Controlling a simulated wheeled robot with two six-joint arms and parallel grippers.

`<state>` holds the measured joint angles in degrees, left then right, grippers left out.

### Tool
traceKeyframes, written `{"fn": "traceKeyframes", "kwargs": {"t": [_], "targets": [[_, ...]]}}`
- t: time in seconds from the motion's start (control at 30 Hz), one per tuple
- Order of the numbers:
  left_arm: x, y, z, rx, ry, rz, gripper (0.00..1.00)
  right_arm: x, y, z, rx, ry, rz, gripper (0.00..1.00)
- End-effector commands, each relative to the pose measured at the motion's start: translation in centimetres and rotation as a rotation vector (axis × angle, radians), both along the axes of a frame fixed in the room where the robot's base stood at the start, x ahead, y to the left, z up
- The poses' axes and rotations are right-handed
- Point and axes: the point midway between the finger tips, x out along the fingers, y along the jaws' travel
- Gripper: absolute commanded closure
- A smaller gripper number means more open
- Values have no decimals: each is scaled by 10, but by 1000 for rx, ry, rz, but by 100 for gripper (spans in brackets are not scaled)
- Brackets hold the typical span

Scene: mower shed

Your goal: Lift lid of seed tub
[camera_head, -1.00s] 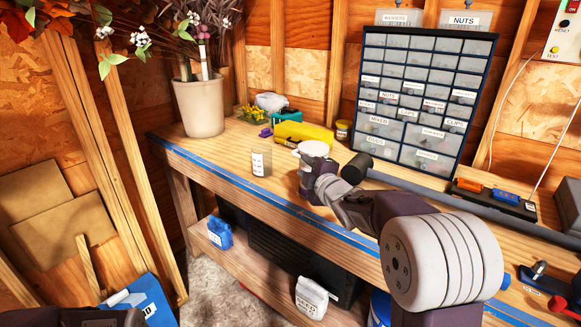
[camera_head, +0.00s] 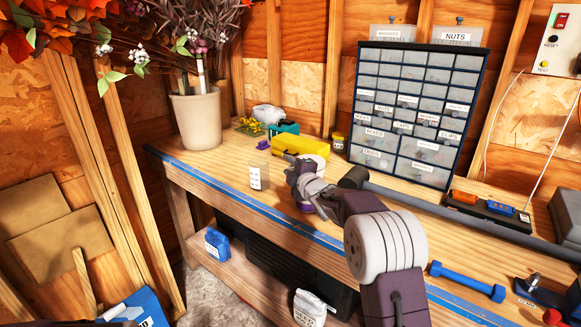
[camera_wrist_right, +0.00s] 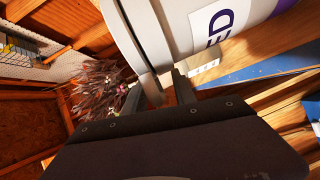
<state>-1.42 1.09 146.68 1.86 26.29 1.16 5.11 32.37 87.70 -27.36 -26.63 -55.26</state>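The seed tub (camera_head: 306,207) stands on the workbench in the head view, mostly hidden behind my right gripper (camera_head: 293,164); a purple band shows low on it. In the right wrist view the white tub (camera_wrist_right: 243,22) shows close up and tilted in the picture, with purple letters "ED". Its white lid (camera_wrist_right: 137,35) is at the left, divided from the tub by a dark line. The fingers of my right gripper (camera_wrist_right: 157,95) lie on either side of the lid's rim; whether they press on it I cannot tell.
A clear labelled jar (camera_head: 259,176) stands left of the tub on the bench (camera_head: 215,170). A yellow case (camera_head: 299,146) lies behind. A potted plant (camera_head: 197,122) stands at the left, a drawer cabinet (camera_head: 410,115) at the back. A blue dumbbell-shaped thing (camera_head: 466,281) lies at the right.

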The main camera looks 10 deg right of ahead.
Motion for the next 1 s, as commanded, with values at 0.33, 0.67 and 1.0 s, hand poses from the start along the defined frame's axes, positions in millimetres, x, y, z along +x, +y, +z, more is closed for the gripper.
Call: {"fn": "traceKeyframes", "kwargs": {"t": [0.33,0.67,1.0], "targets": [[0,0,0,0,0,0,64,0,0,-2,1,3,-1,100],[0,0,0,0,0,0,64,-1,0,-4,1,9,-2,100],[0,0,0,0,0,0,64,-1,-1,-5,1,12,-2,100]]}}
